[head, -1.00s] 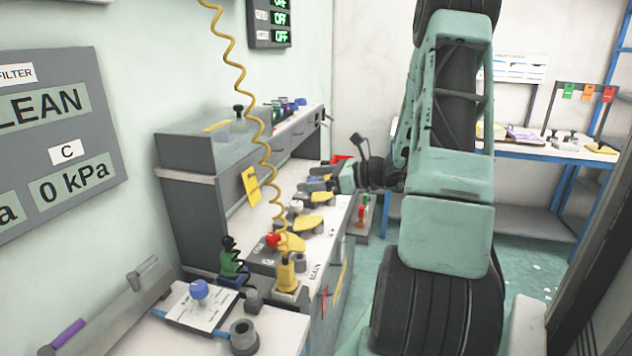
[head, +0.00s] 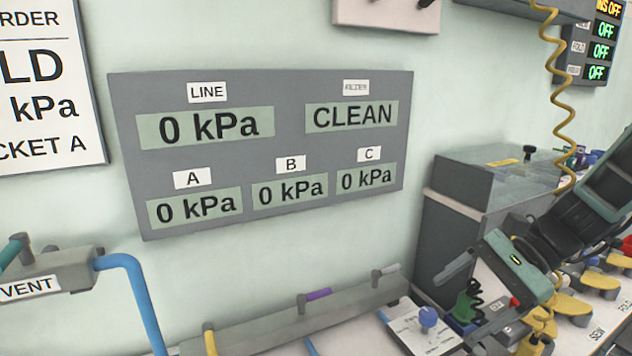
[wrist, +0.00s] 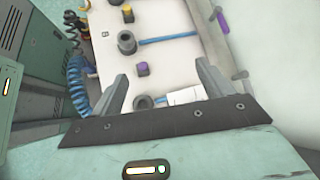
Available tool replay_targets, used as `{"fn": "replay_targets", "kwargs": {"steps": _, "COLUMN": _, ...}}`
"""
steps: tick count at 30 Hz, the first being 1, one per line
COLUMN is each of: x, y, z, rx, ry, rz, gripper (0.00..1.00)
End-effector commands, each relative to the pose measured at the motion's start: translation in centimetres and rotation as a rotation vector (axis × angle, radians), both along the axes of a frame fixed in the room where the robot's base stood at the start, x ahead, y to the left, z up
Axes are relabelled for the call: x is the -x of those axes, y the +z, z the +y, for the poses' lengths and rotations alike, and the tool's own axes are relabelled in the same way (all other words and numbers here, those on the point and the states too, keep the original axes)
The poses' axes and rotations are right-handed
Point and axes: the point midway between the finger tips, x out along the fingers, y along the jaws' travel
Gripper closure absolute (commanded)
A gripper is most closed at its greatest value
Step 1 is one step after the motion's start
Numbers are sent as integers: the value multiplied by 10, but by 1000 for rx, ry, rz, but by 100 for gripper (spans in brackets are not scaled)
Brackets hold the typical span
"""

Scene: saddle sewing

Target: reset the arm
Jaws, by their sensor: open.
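My gripper (head: 470,298) shows at the lower right of the head view, at the end of my green arm. In the wrist view my gripper (wrist: 164,84) has its two grey fingers wide apart with nothing held between them. I cannot tell how high the fingers are above the bench.
A grey wall panel (head: 285,142) reads 0 kPa and CLEAN. A blue-knobbed white plate (head: 427,322) lies close to the gripper. A yellow coiled cord (head: 562,95) hangs at the right. A grey cabinet (head: 462,240) stands behind. A blue coiled hose (wrist: 78,85) lies left in the wrist view.

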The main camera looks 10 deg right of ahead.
Motion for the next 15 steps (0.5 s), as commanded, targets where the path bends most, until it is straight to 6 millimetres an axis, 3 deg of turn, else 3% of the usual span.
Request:
{"fn": "replay_targets", "kwargs": {"steps": 1, "x": 15, "y": -1, "z": 24, "rx": 61, "ry": 147, "rz": -34, "gripper": 21}}
{"fn": "replay_targets", "kwargs": {"steps": 6, "x": 65, "y": -7, "z": 71, "rx": 250, "ry": 608, "rz": -174, "gripper": 21}}
{"fn": "replay_targets", "kwargs": {"steps": 15, "x": 130, "y": -8, "z": 116, "rx": 499, "ry": 1377, "rz": -548, "gripper": 21}}
